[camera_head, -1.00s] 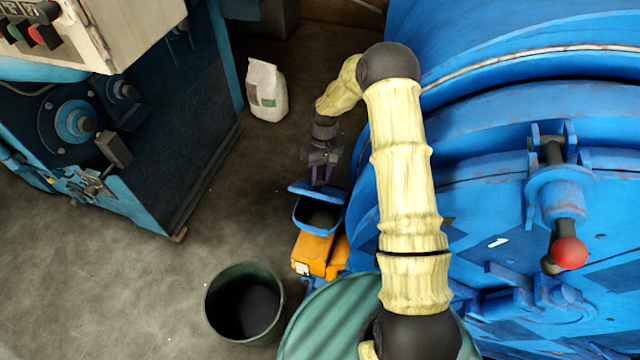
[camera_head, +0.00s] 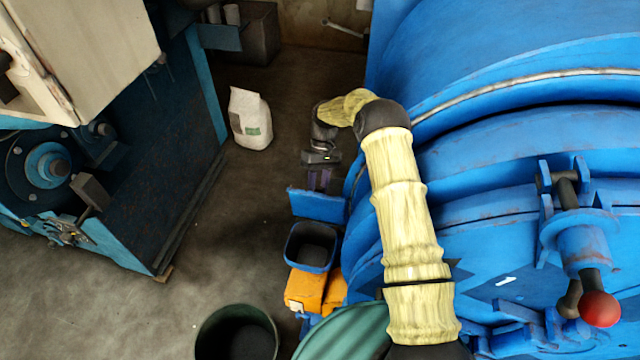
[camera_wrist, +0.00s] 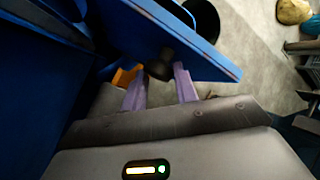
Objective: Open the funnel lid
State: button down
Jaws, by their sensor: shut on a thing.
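The funnel lid (camera_head: 318,206) is a flat blue plate, standing tilted up at the far side of the blue funnel (camera_head: 307,268). The funnel's dark mouth is exposed below it. My gripper (camera_head: 319,184) is behind the lid's upper edge, on its far side. In the wrist view the lid (camera_wrist: 190,38) slants across the top, and a dark round knob (camera_wrist: 159,66) on it lies between the purple fingers of my gripper (camera_wrist: 160,88). The gripper is shut on this knob. The exact finger contact is partly hidden.
The big blue drum machine (camera_head: 480,150) stands close on the right. An orange box (camera_head: 305,290) sits below the funnel. A dark green bucket (camera_head: 236,332) stands on the floor in front. A white bag (camera_head: 250,118) stands further back. Floor to the left of the funnel is clear.

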jog(key=shift+d+f, duration=0.35)
jog(key=shift+f, duration=0.1)
jog(key=shift+s, duration=0.25)
jog(key=c, duration=1.1)
grip_release()
jog(key=shift+d+f, duration=0.1)
jog(key=shift+d, duration=0.25)
jog(key=shift+o, duration=0.2)
jog(key=shift+s+a, duration=0.15)
jog(key=shift+a, duration=0.15)
jog(key=shift+r, duration=0.2)
jog(key=p+v, duration=0.2)
jog(key=v, duration=1)
jog(key=shift+w+p, duration=0.25)
jog(key=shift+p, duration=0.1)
jog(key=shift+d+f, duration=0.1)
jog(key=shift+d, duration=0.05)
